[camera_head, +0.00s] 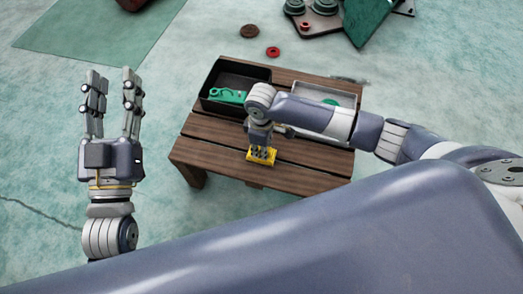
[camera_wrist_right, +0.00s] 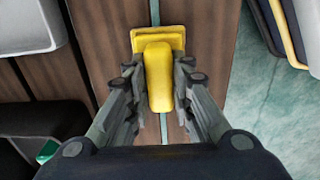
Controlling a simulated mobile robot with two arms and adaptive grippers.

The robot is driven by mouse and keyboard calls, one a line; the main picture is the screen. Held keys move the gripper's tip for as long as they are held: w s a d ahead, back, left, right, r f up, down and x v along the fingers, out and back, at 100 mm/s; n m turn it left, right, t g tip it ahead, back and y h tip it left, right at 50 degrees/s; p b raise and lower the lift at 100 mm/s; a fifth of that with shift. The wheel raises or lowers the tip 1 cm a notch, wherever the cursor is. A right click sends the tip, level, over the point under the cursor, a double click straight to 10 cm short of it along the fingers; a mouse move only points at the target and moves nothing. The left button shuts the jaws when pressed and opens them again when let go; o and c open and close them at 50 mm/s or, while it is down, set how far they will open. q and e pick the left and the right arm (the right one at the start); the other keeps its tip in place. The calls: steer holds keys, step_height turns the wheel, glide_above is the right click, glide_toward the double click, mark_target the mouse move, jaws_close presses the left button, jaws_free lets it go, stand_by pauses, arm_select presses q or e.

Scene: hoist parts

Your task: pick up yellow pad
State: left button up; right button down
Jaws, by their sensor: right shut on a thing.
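The yellow pad (camera_head: 262,157) is on the front part of the wooden table, below my right gripper (camera_head: 262,147). In the right wrist view the yellow pad (camera_wrist_right: 158,75) shows a wide flat end and a raised long part. The fingers of my right gripper (camera_wrist_right: 158,95) close on both sides of that raised part. I cannot tell whether the pad still touches the table. My left gripper (camera_head: 112,100) is open and empty, off to the left of the table with its fingers pointing up.
The wooden table (camera_head: 215,150) carries a black bin (camera_head: 258,73) with a green part (camera_head: 228,95) and a grey bin (camera_head: 345,95) at the back. Other machine parts (camera_head: 320,18) stand at the top right.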

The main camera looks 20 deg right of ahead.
mark_target(264, 162)
arm_select(q)
steer(key=shift+f, duration=0.1)
arm_select(e)
steer(key=shift+r, duration=0.15)
step_height(264, 162, up, 4)
steer(key=shift+f+p, duration=0.1)
steer(key=shift+p, duration=1.15)
arm_select(q)
step_height(264, 162, down, 13)
steer(key=s+a+g+y, duration=0.2)
steer(key=g, duration=0.6)
arm_select(e)
steer(key=s+p, duration=0.1)
steer(key=s, duration=0.2)
steer(key=shift+a, duration=0.15)
arm_select(q)
steer(key=s+a+f+g+y+p, duration=0.1)
steer(key=s+a+f+g+p, duration=0.1)
steer(key=s, duration=0.5)
steer(key=s+a+f+g+y+p, duration=0.2)
steer(key=s+a+f+g, duration=0.1)
steer(key=s+f+g, duration=0.4)
steer(key=shift+s+a+f+n+g, duration=0.3)
steer(key=shift+s+a+f+n, duration=0.1)
steer(key=shift+s+f, duration=0.1)
arm_select(e)
steer(key=s+a, duration=0.1)
steer(key=s, duration=1.2)
steer(key=shift+r, duration=0.45)
